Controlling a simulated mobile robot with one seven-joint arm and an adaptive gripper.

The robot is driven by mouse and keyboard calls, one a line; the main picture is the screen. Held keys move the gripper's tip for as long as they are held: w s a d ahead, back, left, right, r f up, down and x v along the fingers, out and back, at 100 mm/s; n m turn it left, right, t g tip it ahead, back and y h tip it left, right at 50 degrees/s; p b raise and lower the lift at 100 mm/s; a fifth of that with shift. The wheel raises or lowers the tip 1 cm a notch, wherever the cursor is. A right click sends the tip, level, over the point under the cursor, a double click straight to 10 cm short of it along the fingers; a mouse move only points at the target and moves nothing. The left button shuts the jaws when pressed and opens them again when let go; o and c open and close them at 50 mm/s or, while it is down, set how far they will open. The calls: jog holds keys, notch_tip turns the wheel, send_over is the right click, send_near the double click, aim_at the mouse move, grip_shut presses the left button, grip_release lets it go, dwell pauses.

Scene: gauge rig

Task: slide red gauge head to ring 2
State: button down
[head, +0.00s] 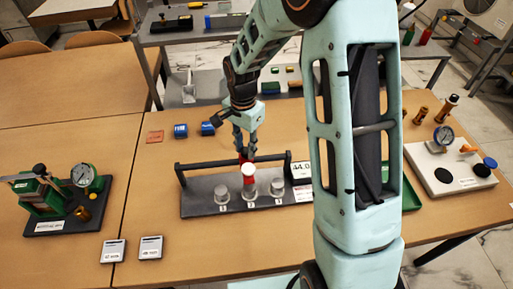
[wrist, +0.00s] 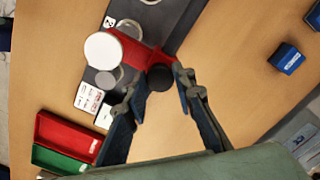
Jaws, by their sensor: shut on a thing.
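The red gauge head (head: 247,158) has a white round face and sits at the rail of a dark rig (head: 193,199). In the head view it appears above the middle ring, marked 2 (head: 249,192). In the wrist view the red gauge head (wrist: 133,50) shows with its white disc beside ring 2 (wrist: 129,28), toward another ring (wrist: 106,79); exact alignment is unclear. My gripper (head: 243,148) is behind the head. In the wrist view my gripper (wrist: 157,88) is shut around the black knob (wrist: 159,77) at the head's rear end.
A small display (head: 300,169) reading about 44.0 stands at the rig's right end. A green press with a dial (head: 83,176) is at left. A white board with a gauge (head: 450,172) is at right. Blue blocks (head: 181,130) lie behind the rig. My arm hides some table.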

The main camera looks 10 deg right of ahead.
jog(key=c, duration=1.6)
grip_release()
jog(key=shift+r, duration=0.15)
notch_tip(320, 180, up, 12)
jog(key=shift+f, duration=0.1)
